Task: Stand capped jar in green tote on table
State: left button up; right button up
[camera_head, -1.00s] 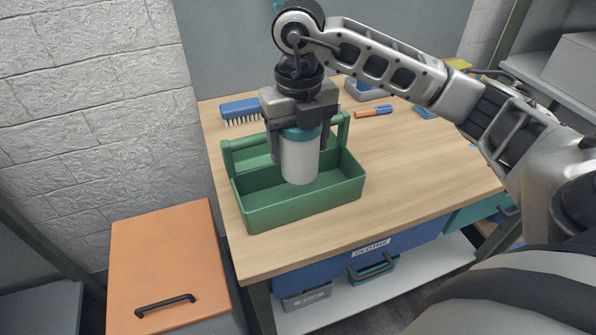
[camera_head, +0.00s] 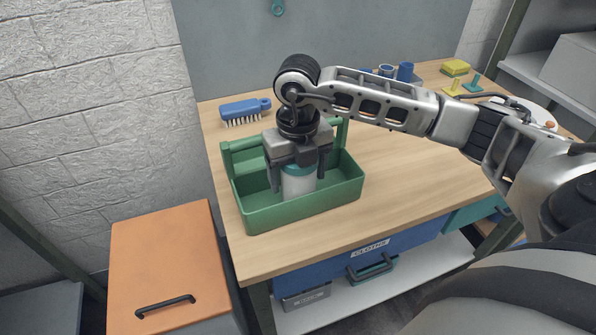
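The jar (camera_head: 299,186) is pale grey-white with a teal cap (camera_head: 299,170). It is upright inside the green tote (camera_head: 303,208), with its lower part hidden behind the tote's front wall. I cannot see whether its base touches the tote floor. My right gripper (camera_head: 299,180) points down over the jar, with its fingers on either side of the cap and upper body, shut on it. The tote stands at the table's front left and has a bar handle, partly hidden by my gripper. My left gripper is not in view.
A blue brush (camera_head: 245,110) lies behind the tote. Blue cylindrical items (camera_head: 405,72) and a yellow sponge (camera_head: 455,67) are at the back of the wooden table (camera_head: 420,160). The tabletop right of the tote is clear. An orange-topped cabinet (camera_head: 165,260) stands at the left.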

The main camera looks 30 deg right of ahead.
jog(key=shift+o, duration=0.9)
jog(key=shift+r, duration=0.1)
jog(key=shift+r, duration=0.25)
notch_tip(320, 180, up, 12)
jog(key=shift+f+b, duration=0.15)
jog(key=shift+b, duration=0.25)
